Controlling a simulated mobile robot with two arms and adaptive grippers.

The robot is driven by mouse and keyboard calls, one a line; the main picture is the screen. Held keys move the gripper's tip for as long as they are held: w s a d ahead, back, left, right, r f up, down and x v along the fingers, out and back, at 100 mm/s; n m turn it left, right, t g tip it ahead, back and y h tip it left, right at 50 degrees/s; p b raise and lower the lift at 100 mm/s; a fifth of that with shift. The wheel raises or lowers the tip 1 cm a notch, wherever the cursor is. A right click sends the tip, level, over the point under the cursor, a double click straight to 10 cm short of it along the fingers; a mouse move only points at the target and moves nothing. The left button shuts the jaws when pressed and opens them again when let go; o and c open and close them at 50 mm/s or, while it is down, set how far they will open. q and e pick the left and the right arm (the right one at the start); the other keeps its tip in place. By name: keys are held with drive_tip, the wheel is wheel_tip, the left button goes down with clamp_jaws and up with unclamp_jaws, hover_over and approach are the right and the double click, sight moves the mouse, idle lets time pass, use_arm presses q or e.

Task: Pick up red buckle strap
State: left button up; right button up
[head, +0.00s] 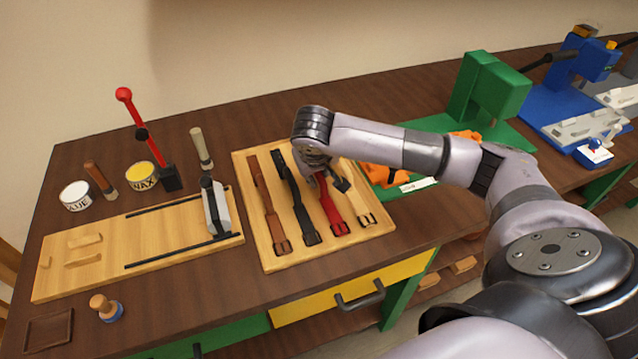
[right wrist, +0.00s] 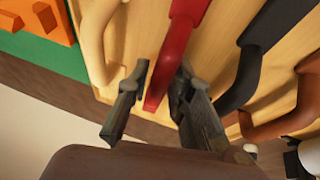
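The red buckle strap (head: 332,208) lies in a wooden tray (head: 282,262), between a black strap and a cream strap. My right gripper (head: 328,182) is over the upper part of the red strap. In the right wrist view the fingers of the gripper (right wrist: 155,100) are apart, with the end of the red strap (right wrist: 172,62) showing between them. I cannot tell whether they touch it. The upper end of the strap is hidden by my gripper in the head view. My left gripper is not in view.
A brown strap (head: 268,205) and a black strap (head: 295,205) lie left of the red one, and a cream strap (head: 362,210) lies right. A wooden jig board (head: 110,262) is at left. Green (head: 490,95) and blue (head: 575,75) machines stand at right.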

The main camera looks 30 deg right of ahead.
clamp_jaws()
drive_tip(key=shift+r, duration=0.1)
